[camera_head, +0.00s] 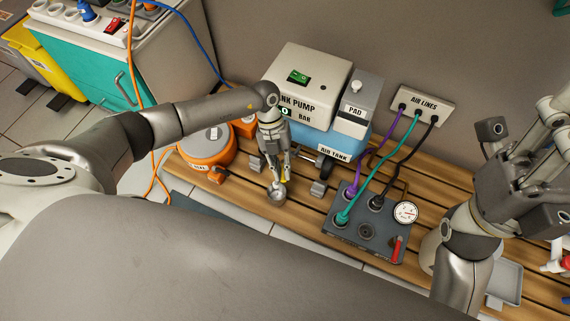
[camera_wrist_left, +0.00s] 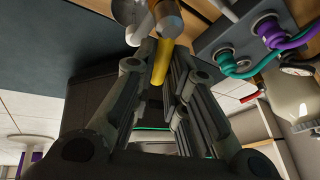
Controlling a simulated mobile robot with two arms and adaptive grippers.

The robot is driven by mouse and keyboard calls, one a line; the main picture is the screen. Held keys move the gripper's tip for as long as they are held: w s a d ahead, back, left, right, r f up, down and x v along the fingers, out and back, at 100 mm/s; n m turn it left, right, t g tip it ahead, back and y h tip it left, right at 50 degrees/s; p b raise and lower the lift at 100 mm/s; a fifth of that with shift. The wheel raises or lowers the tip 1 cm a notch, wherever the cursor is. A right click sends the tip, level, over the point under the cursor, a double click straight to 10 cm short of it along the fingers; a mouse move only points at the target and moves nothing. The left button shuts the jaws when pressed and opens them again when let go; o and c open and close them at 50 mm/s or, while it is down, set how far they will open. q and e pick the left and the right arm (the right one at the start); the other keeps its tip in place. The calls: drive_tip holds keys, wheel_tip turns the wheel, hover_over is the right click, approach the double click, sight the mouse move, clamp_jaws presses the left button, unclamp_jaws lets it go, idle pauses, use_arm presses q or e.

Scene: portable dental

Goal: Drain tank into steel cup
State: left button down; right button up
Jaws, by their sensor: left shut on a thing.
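The blue air tank (camera_head: 352,139) sits under the tank pump housing (camera_head: 303,86) on the slatted wooden bench. The fingers hide the lever's base. My right gripper (camera_head: 520,150) is at the right, away from the tank; its jaw opening is unclear.
A grey manifold box (camera_head: 365,234) with a gauge (camera_head: 405,212) and hoses stands right of the cup. An air lines panel (camera_head: 422,104) is behind it. An orange reel (camera_head: 206,146) is on the left. A grey tray (camera_head: 507,281) lies at the right.

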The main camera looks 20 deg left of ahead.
use_arm(q)
drive_tip(key=m, duration=0.2)
drive_tip(key=a+m+g+y, duration=0.1)
drive_tip(key=m, duration=0.1)
drive_tip(key=shift+a, duration=0.1)
drive_tip(key=shift+m+y, duration=0.3)
drive_tip(key=shift+m, duration=0.1)
drive_tip(key=shift+a, duration=0.1)
drive_tip(key=c, duration=1.5)
unclamp_jaws()
drive_tip(key=shift+o, duration=0.2)
drive_tip(key=shift+r, duration=0.1)
wheel_tip(320, 180, up, 10)
